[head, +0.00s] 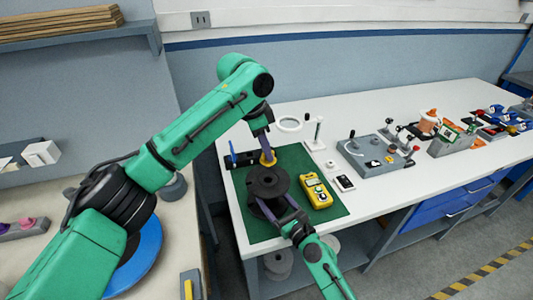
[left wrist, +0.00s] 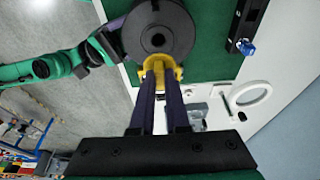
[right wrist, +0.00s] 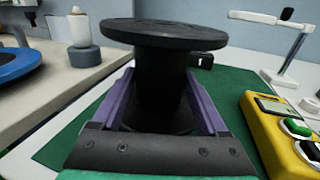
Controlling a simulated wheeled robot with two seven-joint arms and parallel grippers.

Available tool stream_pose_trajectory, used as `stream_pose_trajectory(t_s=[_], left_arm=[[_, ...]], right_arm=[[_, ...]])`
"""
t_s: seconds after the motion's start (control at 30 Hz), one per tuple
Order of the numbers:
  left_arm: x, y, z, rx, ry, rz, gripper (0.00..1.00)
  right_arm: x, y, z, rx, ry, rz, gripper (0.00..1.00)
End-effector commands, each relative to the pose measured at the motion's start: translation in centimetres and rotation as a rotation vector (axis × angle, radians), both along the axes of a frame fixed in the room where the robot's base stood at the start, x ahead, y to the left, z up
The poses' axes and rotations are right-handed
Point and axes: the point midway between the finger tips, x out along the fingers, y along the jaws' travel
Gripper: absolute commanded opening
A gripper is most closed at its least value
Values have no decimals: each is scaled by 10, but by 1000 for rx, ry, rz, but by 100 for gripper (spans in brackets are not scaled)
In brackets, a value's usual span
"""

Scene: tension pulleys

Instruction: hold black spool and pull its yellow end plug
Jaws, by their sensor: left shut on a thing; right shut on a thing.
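The black spool (head: 268,183) stands upright on the green mat (head: 322,161). In the right wrist view the spool (right wrist: 163,80) fills the middle, and my right gripper (right wrist: 165,100) is shut on its core below the top flange. My left gripper (head: 265,148) comes down from behind the spool and is shut on the yellow end plug (head: 267,157). In the left wrist view the yellow plug (left wrist: 158,72) sits between the fingertips of my left gripper (left wrist: 159,85), beside the spool's flange (left wrist: 158,38). The plug appears out of the spool's open centre hole.
A yellow meter (head: 317,191) lies on the mat right of the spool. A black bar with a blue knob (head: 240,160) lies at the back left. A ring magnifier (head: 289,124) and a grey control box (head: 369,153) stand farther along the white table.

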Motion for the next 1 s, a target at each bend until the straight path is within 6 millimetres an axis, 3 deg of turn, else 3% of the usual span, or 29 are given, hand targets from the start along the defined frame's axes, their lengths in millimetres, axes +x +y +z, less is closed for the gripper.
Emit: stream_pose_trajectory(t_s=[0.13,0.17,0.2,0.23,0.57,0.8,1.0], left_arm=[[0,0,0,0,0,0,0],[0,0,0,0,0,0,0],[0,0,0,0,0,0,0],[0,0,0,0,0,0,0],[0,0,0,0,0,0,0],[0,0,0,0,0,0,0],[0,0,0,0,0,0,0]], right_arm=[[-1,0,-2,-3,4,1,8],[-1,0,-2,-3,4,1,80],[-1,0,-2,-3,4,1,96],[-1,0,-2,-2,3,1,100],[-9,-6,-2,-3,3,0,100],[-62,-41,-3,-10,4,4,100],[-77,-49,0,-8,-3,9,100]])
